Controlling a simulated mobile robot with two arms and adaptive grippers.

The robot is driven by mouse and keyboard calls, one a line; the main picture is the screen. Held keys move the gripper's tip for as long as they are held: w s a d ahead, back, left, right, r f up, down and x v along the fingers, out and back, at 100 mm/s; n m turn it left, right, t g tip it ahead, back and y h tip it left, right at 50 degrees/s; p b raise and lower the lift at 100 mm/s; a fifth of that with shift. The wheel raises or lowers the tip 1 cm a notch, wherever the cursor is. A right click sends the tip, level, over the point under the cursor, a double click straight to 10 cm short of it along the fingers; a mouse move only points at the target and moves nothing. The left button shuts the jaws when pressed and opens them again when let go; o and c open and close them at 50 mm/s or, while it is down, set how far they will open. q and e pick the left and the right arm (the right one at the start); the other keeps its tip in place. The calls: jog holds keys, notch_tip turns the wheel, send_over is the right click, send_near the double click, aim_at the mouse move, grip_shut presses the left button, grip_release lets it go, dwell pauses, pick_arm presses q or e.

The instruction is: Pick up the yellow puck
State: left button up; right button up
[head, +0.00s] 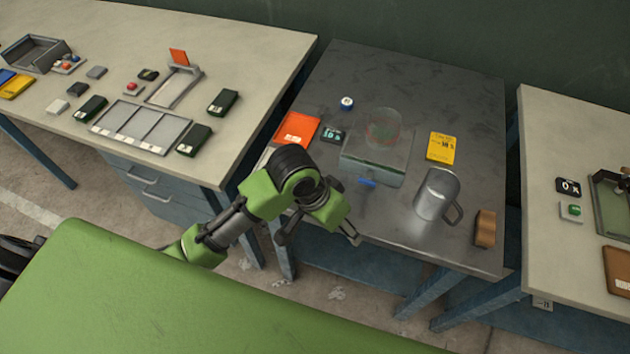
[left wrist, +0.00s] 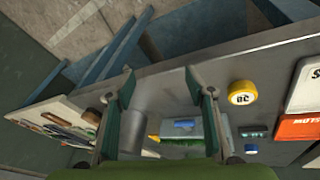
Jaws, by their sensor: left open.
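The yellow puck (left wrist: 242,92) shows in the left wrist view, to the right of my open left gripper (left wrist: 159,72). It has a pale top with dark marking and rests on the grey metal table (left wrist: 226,72) near its edge. My fingers are apart from it, with nothing seen between their tips. In the head view my left gripper (head: 317,228) hangs over the front edge of the metal table (head: 445,95). I do not see the yellow puck there; my arm may hide it. My right gripper is in neither view.
Near my gripper are an orange box (head: 297,129), a small dark display (head: 333,135), a glass-covered scale (head: 375,160) and a metal mug (head: 437,195). A blue-and-white puck (head: 347,103) stands further back. A yellow card (head: 441,147) lies right of the scale. Pale tables flank both sides.

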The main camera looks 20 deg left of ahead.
pick_arm(q)
jog(key=w+a+r+n+g+y, duration=0.2)
jog(key=w+a+r+y, duration=0.2)
jog(key=w+a+r, duration=0.6)
jog(key=f, duration=0.2)
jog(key=f+p, duration=0.1)
jog(key=f, duration=0.1)
jog(key=w+f, duration=0.1)
jog(key=f, duration=0.2)
jog(key=shift+d+p, duration=0.3)
jog(key=shift+d, duration=0.1)
jog(key=f, duration=0.1)
jog(key=f+p, duration=0.2)
jog(key=f, duration=0.1)
jog(key=shift+s+d, duration=0.2)
jog(key=shift+s, duration=0.15)
jog(key=shift+f, duration=0.6)
jog(key=c, duration=1.1)
